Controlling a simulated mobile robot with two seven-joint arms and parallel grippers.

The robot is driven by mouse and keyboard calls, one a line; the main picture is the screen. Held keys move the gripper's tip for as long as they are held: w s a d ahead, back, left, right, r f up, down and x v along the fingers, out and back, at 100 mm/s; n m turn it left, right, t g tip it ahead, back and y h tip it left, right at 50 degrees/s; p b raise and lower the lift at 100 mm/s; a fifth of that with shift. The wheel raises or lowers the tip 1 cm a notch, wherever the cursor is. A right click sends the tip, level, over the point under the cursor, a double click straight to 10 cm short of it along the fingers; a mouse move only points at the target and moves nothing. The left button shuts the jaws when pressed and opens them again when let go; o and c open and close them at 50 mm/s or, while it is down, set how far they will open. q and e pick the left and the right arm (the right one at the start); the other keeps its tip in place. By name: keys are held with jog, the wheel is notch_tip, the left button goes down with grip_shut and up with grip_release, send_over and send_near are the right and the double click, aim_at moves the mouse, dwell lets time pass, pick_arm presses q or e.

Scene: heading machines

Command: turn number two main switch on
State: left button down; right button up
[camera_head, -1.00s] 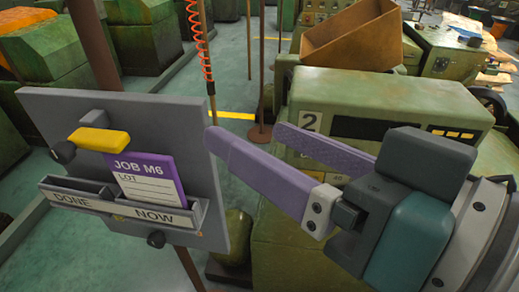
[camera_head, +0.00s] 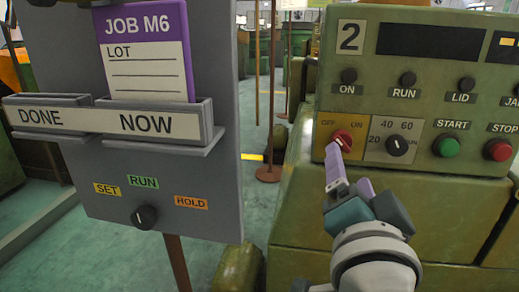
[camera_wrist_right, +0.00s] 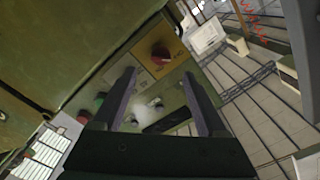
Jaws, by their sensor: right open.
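The number two machine's main switch is a red knob (camera_head: 342,137) on a yellow plate marked OFF at left and ON at right, below the "2" label (camera_head: 350,36). Which mark the knob points to is unclear. My right gripper (camera_head: 346,164), with purple fingers, is in front of and just below the knob in the head view. In the right wrist view the red knob (camera_wrist_right: 161,54) lies beyond and roughly between the spread, empty fingertips (camera_wrist_right: 158,73). Any contact with the knob is unclear. My left gripper is out of view.
A black dial (camera_head: 397,146) marked 20, 40, 60 sits close right of the switch. Farther right are a green START button (camera_head: 446,146) and a red STOP button (camera_head: 497,150). A grey job board (camera_head: 225,150) stands left, with a gap between it and the machine.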

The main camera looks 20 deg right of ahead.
aim_at(343, 146)
jog(key=x, duration=0.8)
jog(key=shift+a+b, duration=0.1)
jog(key=shift+b, duration=0.2)
grip_shut()
